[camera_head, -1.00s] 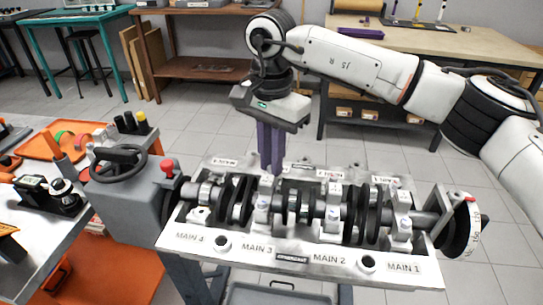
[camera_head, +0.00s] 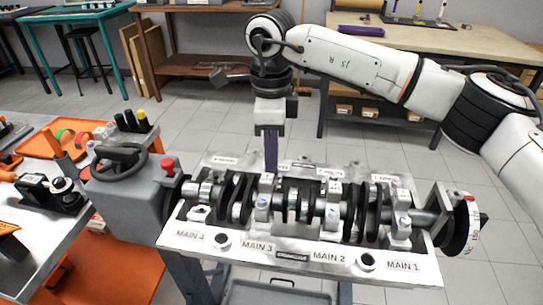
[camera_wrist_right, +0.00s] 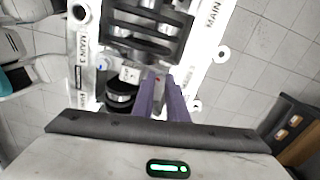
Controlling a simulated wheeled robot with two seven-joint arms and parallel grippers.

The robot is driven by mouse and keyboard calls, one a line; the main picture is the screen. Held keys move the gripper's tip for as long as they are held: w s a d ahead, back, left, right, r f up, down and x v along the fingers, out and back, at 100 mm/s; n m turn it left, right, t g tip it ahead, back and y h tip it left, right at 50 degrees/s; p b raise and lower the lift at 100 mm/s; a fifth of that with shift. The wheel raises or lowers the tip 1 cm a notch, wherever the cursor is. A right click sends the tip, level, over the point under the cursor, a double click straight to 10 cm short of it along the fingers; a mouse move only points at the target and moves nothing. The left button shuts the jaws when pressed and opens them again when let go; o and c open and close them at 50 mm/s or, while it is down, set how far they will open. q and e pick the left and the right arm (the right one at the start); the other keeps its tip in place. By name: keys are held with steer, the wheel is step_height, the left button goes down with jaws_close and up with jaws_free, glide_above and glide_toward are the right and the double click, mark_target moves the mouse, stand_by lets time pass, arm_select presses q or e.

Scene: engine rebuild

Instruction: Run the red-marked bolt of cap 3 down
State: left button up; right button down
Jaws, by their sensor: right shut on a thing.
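The engine block (camera_head: 300,250) holds a crankshaft (camera_head: 235,210) under several main caps, with labels MAIN 4 to MAIN 1 along its near edge. Cap 3 (camera_head: 263,201) is the pale block behind the MAIN 3 label. My right gripper (camera_head: 270,172) points straight down at the top of cap 3, its purple fingers seen edge-on. In the right wrist view the fingers (camera_wrist_right: 161,82) are close together over the cap, with a small red mark (camera_wrist_right: 157,79) between their tips. They are shut on the red-marked bolt, which is mostly hidden by them. My left gripper is out of view.
A grey gearbox with a handwheel (camera_head: 119,160) and a red knob (camera_head: 168,166) stands at the block's left end. A round dial (camera_head: 466,225) is at its right end. A cluttered bench (camera_head: 60,240) with an orange tray is at the left.

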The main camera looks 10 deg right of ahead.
steer(key=m, duration=0.6)
steer(key=shift+w+r+m, duration=0.1)
steer(key=shift+r+m, duration=0.1)
steer(key=shift+m, duration=0.1)
steer(key=m, duration=0.6)
steer(key=shift+w+r+m, duration=0.1)
steer(key=shift+m, duration=0.2)
steer(key=c, duration=1.7)
jaws_free()
steer(key=shift+c, duration=0.2)
step_height(320, 180, up, 10)
steer(key=shift+s, duration=0.2)
